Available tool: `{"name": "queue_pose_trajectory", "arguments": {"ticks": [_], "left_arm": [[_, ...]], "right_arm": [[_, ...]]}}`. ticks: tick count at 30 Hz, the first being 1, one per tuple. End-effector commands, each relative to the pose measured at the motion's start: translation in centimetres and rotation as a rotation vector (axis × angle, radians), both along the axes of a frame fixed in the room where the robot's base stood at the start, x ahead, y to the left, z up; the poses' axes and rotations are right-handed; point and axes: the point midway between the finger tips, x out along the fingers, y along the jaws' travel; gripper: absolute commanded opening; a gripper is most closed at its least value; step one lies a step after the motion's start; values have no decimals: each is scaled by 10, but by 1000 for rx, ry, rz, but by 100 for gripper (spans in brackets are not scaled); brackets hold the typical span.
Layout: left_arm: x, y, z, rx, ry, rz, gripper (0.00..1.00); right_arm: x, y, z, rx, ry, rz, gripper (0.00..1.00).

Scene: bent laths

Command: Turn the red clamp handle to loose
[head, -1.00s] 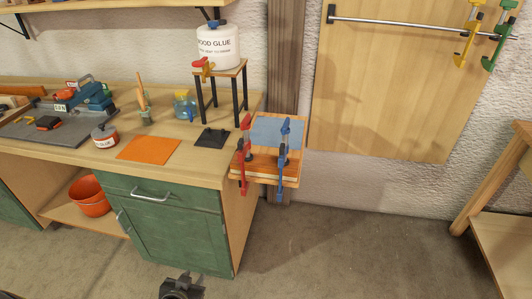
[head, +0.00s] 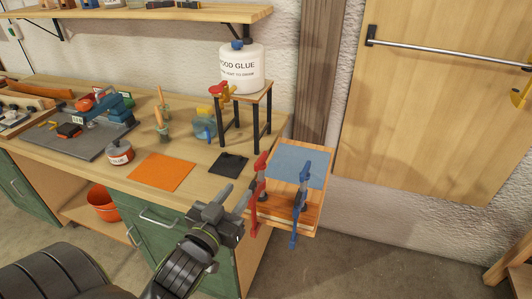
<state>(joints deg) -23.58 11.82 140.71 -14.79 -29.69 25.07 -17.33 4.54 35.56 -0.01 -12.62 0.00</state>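The red clamp (head: 257,197) stands upright on the left side of the small wooden shelf at the bench's right end. Its red handle (head: 262,161) is at the top. A blue clamp (head: 300,205) stands just to its right. Both grip the layered wood at the shelf's front. My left gripper (head: 236,195) is in front and to the left of the red clamp, with its two fingers apart and nothing between them. It looks apart from the clamp, though the depth is hard to judge. My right gripper is out of view.
A blue sheet (head: 302,166) lies behind the clamps. A glue jug (head: 242,70) stands on a black-legged stand to the left. An orange mat (head: 162,171), a dark plate (head: 229,164) and a glue pot (head: 119,152) lie on the bench. Open floor is at right.

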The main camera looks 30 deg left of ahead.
Motion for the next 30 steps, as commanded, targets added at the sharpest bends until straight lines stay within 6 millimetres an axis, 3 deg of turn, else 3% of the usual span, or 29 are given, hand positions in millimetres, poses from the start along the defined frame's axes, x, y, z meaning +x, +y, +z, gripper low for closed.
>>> {"name": "queue_pose_trajectory", "arguments": {"ticks": [18, 24, 30], "left_arm": [[116, 17, 3, 1, 1, 0, 33], [140, 21, 1, 2, 0, 0, 33], [150, 22, 1, 2, 1, 0, 33]], "right_arm": [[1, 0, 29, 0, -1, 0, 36], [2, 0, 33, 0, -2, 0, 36], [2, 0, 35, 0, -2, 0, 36]]}}
